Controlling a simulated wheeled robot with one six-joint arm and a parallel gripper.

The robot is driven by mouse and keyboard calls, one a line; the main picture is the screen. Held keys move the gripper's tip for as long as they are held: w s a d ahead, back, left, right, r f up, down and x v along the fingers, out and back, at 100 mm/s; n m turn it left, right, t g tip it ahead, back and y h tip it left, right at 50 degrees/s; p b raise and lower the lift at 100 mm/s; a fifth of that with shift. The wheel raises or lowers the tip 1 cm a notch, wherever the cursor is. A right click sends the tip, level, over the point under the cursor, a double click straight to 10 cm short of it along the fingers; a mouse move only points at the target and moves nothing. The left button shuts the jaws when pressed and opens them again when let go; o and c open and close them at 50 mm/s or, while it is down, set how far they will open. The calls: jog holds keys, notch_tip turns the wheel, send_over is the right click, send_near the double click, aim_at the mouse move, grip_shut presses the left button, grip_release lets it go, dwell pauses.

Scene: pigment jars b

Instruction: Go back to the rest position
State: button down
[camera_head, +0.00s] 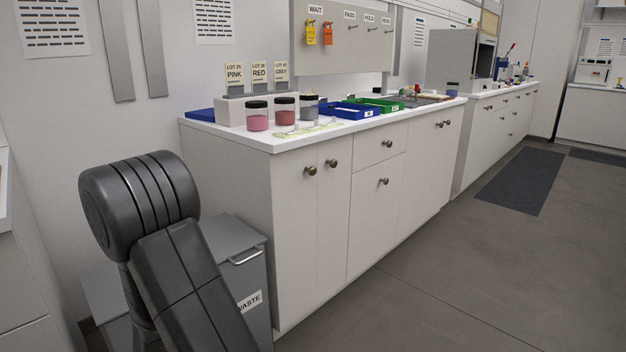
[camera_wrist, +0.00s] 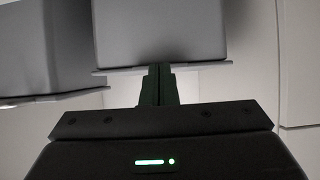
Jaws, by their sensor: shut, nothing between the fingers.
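My gripper (camera_wrist: 158,72) shows in the wrist view with its two dark fingers together and nothing between them. A grey box-like surface (camera_wrist: 160,35) lies beyond the fingertips; I cannot tell how far off it is. In the head view my dark arm stands folded at the lower left, and my gripper is out of sight there. Three black-lidded jars stand on the white counter (camera_head: 330,136): pink (camera_head: 257,122), red (camera_head: 285,117) and grey (camera_head: 309,112).
A grey waste bin (camera_head: 240,275) stands right behind my arm, beside the cabinet. The counter holds a blue tray (camera_head: 345,113) and a green tray (camera_head: 378,105). Orange and yellow tags hang on the board (camera_head: 345,50). The floor (camera_head: 450,280) to the right is clear.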

jog(key=w+a+b, duration=0.1)
jog(key=w+a, duration=0.5)
jog(key=a, duration=0.1)
jog(key=shift+w+r, duration=0.15)
jog(key=shift+r, duration=0.25)
jog(key=shift+d, duration=0.2)
